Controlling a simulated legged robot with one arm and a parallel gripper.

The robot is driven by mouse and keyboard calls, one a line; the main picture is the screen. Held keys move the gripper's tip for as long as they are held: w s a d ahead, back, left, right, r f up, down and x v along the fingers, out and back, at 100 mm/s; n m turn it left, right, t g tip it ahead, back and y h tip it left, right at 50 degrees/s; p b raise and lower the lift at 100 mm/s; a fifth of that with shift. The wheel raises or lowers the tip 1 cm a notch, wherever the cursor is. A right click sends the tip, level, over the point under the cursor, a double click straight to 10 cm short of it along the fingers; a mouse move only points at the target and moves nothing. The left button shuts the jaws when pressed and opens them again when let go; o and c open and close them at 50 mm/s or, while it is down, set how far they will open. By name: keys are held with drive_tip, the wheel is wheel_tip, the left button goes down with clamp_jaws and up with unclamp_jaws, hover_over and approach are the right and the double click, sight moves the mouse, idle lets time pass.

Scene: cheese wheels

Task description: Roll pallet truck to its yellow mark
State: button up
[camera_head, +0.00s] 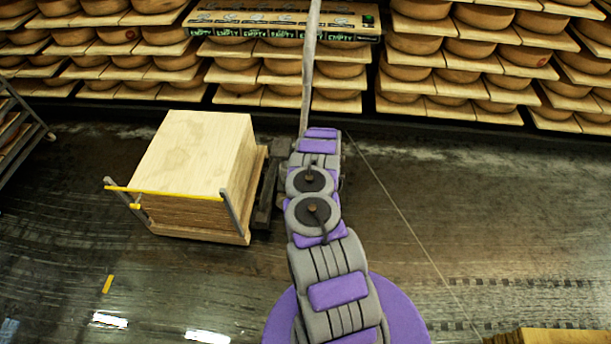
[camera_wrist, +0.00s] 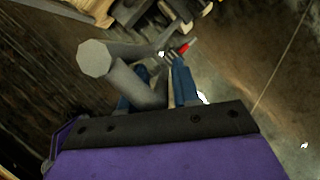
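The pallet truck's dark body (camera_head: 268,188) stands at the right side of a stack of pale boards (camera_head: 196,150), partly hidden by my arm. A short yellow mark (camera_head: 107,284) lies on the floor to the left and nearer than the stack. In the wrist view, a grey handle bar (camera_wrist: 140,84) with an eight-sided end crosses between the blue fingers of my gripper (camera_wrist: 158,92). A red tip shows beyond it. A small gap shows beside the right finger, so I cannot tell if the fingers are clamped. In the head view my gripper is hidden by the arm.
A yellow rail (camera_head: 165,193) on grey posts stands at the front of the stack. Shelves of cheese wheels (camera_head: 415,73) line the back. A dark rack (camera_head: 20,128) is at the left edge, and a wooden item (camera_head: 560,336) at bottom right. The wet floor is mostly clear.

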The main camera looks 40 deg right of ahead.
drive_tip(key=shift+o, duration=0.6)
drive_tip(key=shift+w+a, duration=0.6)
drive_tip(key=shift+s+a+r, duration=0.1)
drive_tip(key=shift+a, duration=0.05)
drive_tip(key=p+v, duration=0.5)
drive_tip(key=v, duration=1.2)
drive_tip(key=shift+s, duration=0.1)
